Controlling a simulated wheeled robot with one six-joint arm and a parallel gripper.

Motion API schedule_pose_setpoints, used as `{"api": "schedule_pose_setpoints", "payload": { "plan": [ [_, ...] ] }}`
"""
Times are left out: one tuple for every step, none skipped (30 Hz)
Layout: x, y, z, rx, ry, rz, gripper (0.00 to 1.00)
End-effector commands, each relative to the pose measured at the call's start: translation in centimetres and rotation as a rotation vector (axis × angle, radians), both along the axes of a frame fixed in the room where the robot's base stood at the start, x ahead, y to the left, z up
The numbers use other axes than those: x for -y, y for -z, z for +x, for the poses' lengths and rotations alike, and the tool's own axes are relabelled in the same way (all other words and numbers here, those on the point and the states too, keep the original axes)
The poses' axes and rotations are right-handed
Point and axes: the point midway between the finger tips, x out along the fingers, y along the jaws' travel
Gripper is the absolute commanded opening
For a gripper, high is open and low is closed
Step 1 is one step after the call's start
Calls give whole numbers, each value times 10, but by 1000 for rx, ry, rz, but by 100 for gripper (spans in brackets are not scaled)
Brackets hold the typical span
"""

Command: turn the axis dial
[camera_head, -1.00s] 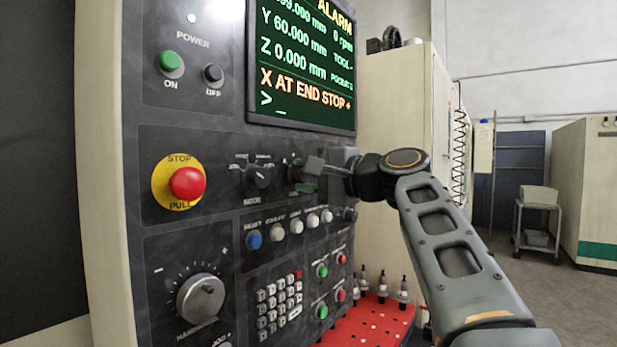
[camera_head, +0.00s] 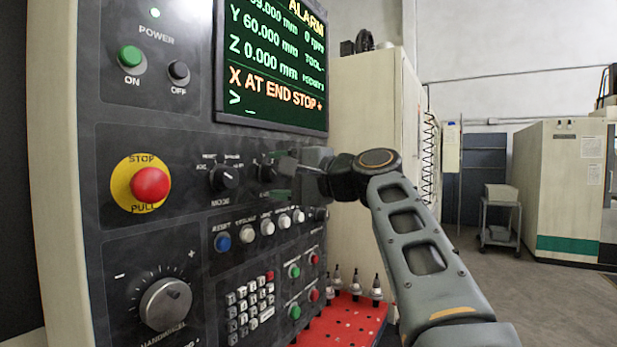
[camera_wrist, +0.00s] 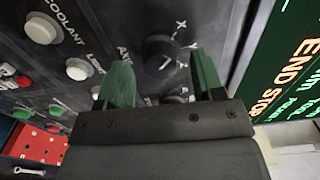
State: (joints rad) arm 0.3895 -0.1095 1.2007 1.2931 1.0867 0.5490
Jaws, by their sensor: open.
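The axis dial (camera_wrist: 160,52) is a round black knob with a pale pointer line, with X and Y marks beside it, on the dark control panel (camera_wrist: 110,25) in the wrist view. My gripper (camera_wrist: 163,78) is open, its two green fingers apart. In the picture its fingers lie to either side of the dial's lower part; I see no contact with the knob. In the head view my gripper (camera_head: 283,180) is in front of the panel and partly hides the axis dial (camera_head: 265,172), right of the mode dial (camera_head: 224,178).
A red emergency stop button (camera_head: 150,184), a handwheel (camera_head: 166,304), push buttons (camera_head: 269,228) and a keypad (camera_head: 249,305) are close by. The screen (camera_head: 275,75) above reads X AT END STOP. A red tray (camera_head: 345,318) with tool holders is below.

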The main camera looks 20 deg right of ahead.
Motion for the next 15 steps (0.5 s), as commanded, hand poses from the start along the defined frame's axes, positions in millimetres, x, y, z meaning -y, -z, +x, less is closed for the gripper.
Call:
{"api": "schedule_pose_setpoints", "payload": {
  "plan": [
    [5, 1, -5, 2, 4, 0, 62],
    [8, 1, -9, 2, 5, 0, 62],
    [12, 2, -15, 1, 6, 0, 62],
    [15, 2, -20, 2, 7, -1, 62],
    [20, 2, -25, 2, 8, 0, 62],
    [25, 2, -32, 1, 9, 0, 62],
    [29, 2, -37, 1, 8, 0, 62],
    [32, 2, -43, 3, 9, 0, 62],
    [38, 1, -49, 1, 10, 0, 62],
    [41, 1, -54, 1, 8, 0, 62],
    [44, 1, -59, 2, 8, -1, 62],
    [49, 1, -65, 2, 8, -1, 62],
    [52, 1, -69, 1, 8, 0, 62],
    [55, 1, -73, 1, 8, 0, 62],
    [58, 1, -78, 1, 7, 0, 62]
  ]
}}
